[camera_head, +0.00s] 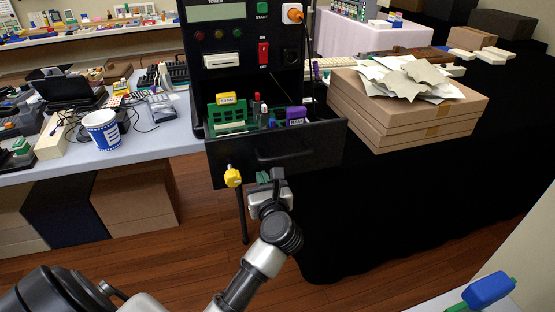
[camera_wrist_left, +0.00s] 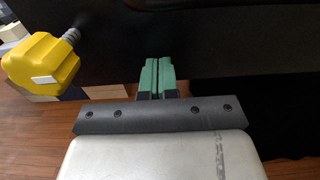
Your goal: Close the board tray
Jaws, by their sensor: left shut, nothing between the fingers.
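The board tray (camera_head: 225,165) is a black drawer pulled out from the front of a black tester cabinet (camera_head: 222,75). A green circuit board (camera_head: 229,116), a purple-labelled piece (camera_head: 296,116) and small parts sit inside it. Its front has a dark handle (camera_head: 285,154). My left gripper (camera_head: 264,177) is just below and in front of the tray front, left of the handle. In the left wrist view its green fingertips (camera_wrist_left: 157,72) are together and empty, close to the black front; I cannot tell whether they touch it. My right gripper is not in view.
A yellow knob (camera_head: 233,177) sticks out left of my gripper; it also shows in the left wrist view (camera_wrist_left: 41,64). Cardboard boxes (camera_head: 410,110) with crumpled paper stand right of the tray. A blue-and-white cup (camera_head: 101,130) stands on the left table. Open wooden floor lies below.

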